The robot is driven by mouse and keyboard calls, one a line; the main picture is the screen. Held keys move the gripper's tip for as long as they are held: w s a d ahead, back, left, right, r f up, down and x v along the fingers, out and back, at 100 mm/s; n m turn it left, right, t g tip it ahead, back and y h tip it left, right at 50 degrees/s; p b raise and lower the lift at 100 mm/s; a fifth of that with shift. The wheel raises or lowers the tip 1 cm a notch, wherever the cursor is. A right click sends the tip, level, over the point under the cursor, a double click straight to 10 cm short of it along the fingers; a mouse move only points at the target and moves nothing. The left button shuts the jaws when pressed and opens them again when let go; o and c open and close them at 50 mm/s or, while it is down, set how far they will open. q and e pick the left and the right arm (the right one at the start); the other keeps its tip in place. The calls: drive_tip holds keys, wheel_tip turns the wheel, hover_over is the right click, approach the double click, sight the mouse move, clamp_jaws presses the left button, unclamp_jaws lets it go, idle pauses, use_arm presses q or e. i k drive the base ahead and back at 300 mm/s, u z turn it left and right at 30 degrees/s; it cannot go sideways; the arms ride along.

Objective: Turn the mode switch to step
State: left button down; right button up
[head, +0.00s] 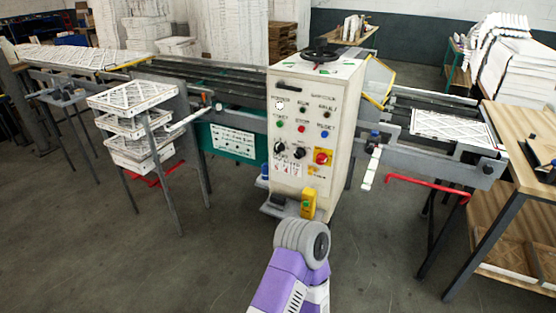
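The control cabinet (296,175) is a pale upright box in the middle of the head view, with its button panel facing me. Two black rotary knobs sit low on the panel, a left knob (279,148) and a right knob (299,153). Either may be the mode switch; the labels are too small to read, and I cannot tell where the knobs point. A red button on a yellow plate (321,157) is right of them. Neither gripper shows. A purple and grey part, apparently mine, rises from the bottom edge in front of the cabinet, apart from the knobs.
Coloured buttons, including a red one (301,129), sit above the knobs. A yellow box (308,203) is at the cabinet's foot. A conveyor (190,72) runs behind. Stacked filters (133,97) stand left, a wooden table (525,130) right. The floor before the cabinet is open.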

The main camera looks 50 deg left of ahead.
sight(300, 152)
drive_tip(key=u, duration=1.75)
